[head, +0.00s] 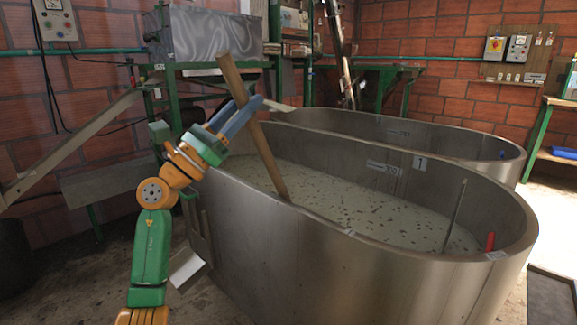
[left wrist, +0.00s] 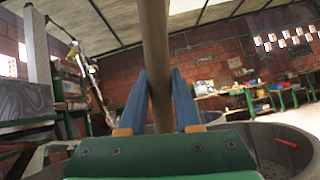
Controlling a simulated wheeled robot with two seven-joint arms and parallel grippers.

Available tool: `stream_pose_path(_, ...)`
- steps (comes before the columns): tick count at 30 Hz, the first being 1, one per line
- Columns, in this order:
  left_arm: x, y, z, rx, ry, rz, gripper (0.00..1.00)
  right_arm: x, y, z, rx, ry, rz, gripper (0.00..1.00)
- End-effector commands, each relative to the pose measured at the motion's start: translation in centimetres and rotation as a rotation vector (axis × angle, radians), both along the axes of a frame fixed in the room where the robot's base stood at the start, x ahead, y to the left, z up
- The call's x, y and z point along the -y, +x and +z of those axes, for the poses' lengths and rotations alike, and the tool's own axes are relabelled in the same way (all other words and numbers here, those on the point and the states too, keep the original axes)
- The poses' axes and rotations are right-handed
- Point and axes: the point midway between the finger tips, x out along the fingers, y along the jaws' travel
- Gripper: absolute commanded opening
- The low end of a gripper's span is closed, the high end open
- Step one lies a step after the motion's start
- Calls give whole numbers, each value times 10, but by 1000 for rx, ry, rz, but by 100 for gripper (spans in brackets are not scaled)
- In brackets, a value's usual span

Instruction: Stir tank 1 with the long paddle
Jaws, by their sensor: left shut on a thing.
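The long paddle (head: 253,130) is a wooden pole that leans, its top toward the upper left and its lower part reaching into tank 1 (head: 350,262). Its lower end is hidden by the tank's contents. Tank 1 is a large oval steel tank with a "1" label, filled with pale liquid (head: 330,196) dotted with dark bits. My left gripper (head: 250,112) is shut on the pole above the tank's left rim. In the left wrist view the pole (left wrist: 157,60) stands between the blue fingers (left wrist: 158,103). My right gripper is not in view.
A second steel tank (head: 430,135) stands behind tank 1. A thin rod (head: 455,215) and a red piece (head: 490,241) are at tank 1's right end. A sloping metal chute (head: 70,147) is at left, beside a green-framed machine (head: 205,38). Brick walls close the back.

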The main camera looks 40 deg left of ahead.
Motion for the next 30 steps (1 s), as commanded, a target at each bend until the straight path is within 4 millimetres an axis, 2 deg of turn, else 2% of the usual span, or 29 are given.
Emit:
stream_pose_path(14,3,0,1,0,1,-1,0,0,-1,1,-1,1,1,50)
stream_pose_path(22,32,-2,2,-1,2,-2,0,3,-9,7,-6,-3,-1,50)
stream_pose_path(26,54,-4,6,-3,2,-2,0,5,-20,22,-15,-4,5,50)
stream_pose_path(30,81,-6,11,-3,-2,-5,0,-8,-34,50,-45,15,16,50)
